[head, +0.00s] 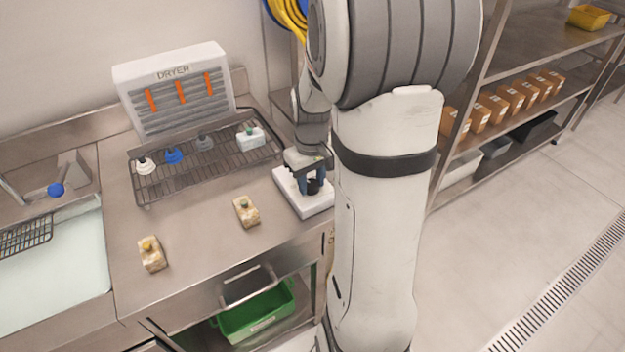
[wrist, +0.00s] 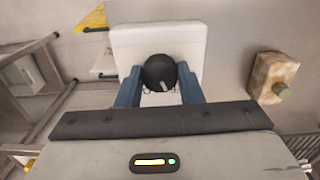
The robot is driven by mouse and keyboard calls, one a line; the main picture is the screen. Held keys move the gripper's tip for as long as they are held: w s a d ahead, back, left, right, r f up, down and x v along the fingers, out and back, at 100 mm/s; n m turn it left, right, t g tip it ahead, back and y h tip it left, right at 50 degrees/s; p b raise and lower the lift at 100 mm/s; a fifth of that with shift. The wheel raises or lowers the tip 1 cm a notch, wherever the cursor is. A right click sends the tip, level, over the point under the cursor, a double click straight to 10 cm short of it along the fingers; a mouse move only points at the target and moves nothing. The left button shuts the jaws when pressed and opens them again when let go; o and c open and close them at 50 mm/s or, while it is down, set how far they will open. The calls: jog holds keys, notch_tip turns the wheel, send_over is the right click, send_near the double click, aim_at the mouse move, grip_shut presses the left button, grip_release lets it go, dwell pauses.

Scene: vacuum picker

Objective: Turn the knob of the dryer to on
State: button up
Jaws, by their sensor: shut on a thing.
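The dryer (head: 172,88) is a white unit labelled DRYER with orange strips, standing at the back of the steel counter. A black round knob (wrist: 159,73) with a light pointer mark sits on a white box (wrist: 130,40); the box also shows at the counter's right end in the head view (head: 322,205). My gripper (wrist: 159,88) is over the box, with its blue fingers on either side of the knob and shut on it. The pointer mark slants slightly in the wrist view. In the head view my gripper (head: 314,186) partly covers the knob.
A wire rack (head: 200,183) before the dryer holds several small capped items. Two stained blocks (head: 246,212) (head: 152,254) lie on the counter. A sink (head: 60,270) is at left, a green bin (head: 256,314) below, and shelves with orange boxes (head: 497,108) at right.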

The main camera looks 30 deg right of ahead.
aim_at(311, 183)
jog(key=m, duration=0.5)
jog(key=shift+m+b, duration=0.3)
jog(key=m, duration=0.5)
jog(key=shift+m, duration=0.3)
jog(key=shift+r, duration=0.1)
jog(key=o, duration=1)
jog(key=shift+a, duration=0.1)
jog(key=shift+c, duration=0.2)
notch_tip(311, 183, up, 8)
jog(key=shift+f, duration=0.15)
